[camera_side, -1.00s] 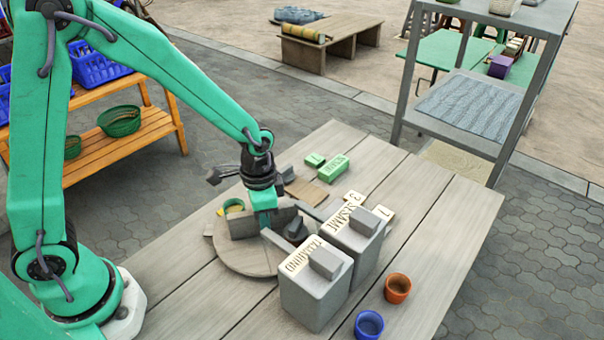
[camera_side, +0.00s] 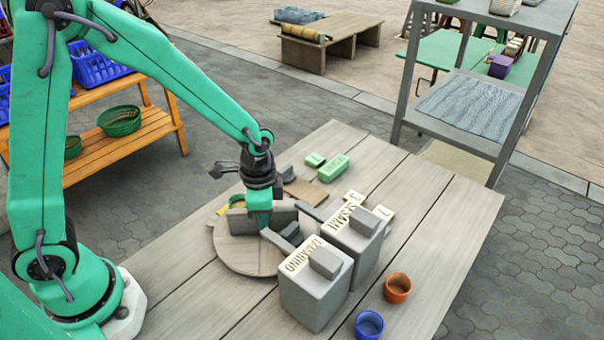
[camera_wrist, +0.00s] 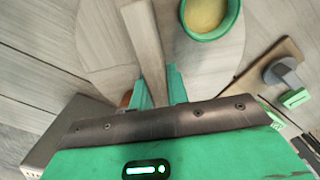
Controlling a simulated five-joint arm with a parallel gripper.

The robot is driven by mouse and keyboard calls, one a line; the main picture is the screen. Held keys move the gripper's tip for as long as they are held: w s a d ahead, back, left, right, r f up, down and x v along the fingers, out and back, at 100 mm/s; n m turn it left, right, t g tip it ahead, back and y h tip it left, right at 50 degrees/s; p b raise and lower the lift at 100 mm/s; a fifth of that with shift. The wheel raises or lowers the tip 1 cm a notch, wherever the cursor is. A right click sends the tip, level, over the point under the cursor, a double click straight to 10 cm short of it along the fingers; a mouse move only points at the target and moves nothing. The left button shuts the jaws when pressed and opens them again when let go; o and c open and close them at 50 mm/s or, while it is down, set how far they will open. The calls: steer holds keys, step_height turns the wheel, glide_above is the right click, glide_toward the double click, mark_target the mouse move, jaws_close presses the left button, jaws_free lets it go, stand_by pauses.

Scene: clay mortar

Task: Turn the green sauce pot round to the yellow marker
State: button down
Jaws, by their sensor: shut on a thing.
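The green sauce pot (camera_wrist: 190,28), with yellow-brown sauce inside, stands on a round wooden turntable (camera_side: 245,255). In the side view the pot (camera_side: 237,197) is partly hidden behind an upright board on the turntable. A small yellow patch (camera_side: 222,210), likely the yellow marker, shows at the turntable's left edge. My gripper (camera_wrist: 159,88) is shut on a wooden bar (camera_wrist: 146,40) of the turntable, beside the pot. In the side view my gripper (camera_side: 260,219) is low over the disc, and its fingertips are partly hidden.
Two grey boxes, labelled TAMARIND (camera_side: 312,295) and SESAME (camera_side: 362,255), stand close to the turntable's right. An orange cup (camera_side: 398,290) and a blue cup (camera_side: 369,325) stand farther right. Green blocks (camera_side: 334,168) lie behind. The table's right side is mostly clear.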

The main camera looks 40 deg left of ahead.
steer(key=shift+r, duration=0.1)
steer(key=c, duration=1.4)
jaws_free()
steer(key=shift+o, duration=0.2)
steer(key=shift+r, duration=3.9)
steer(key=shift+s+a+r, duration=0.15)
steer(key=shift+a+r, duration=0.05)
steer(key=shift+r, duration=0.2)
steer(key=s+a+r+n+t, duration=0.5)
steer(key=s+a+r+n, duration=0.4)
steer(key=s+r, duration=0.3)
steer(key=shift+s+t, duration=0.15)
steer(key=shift+t, duration=0.15)
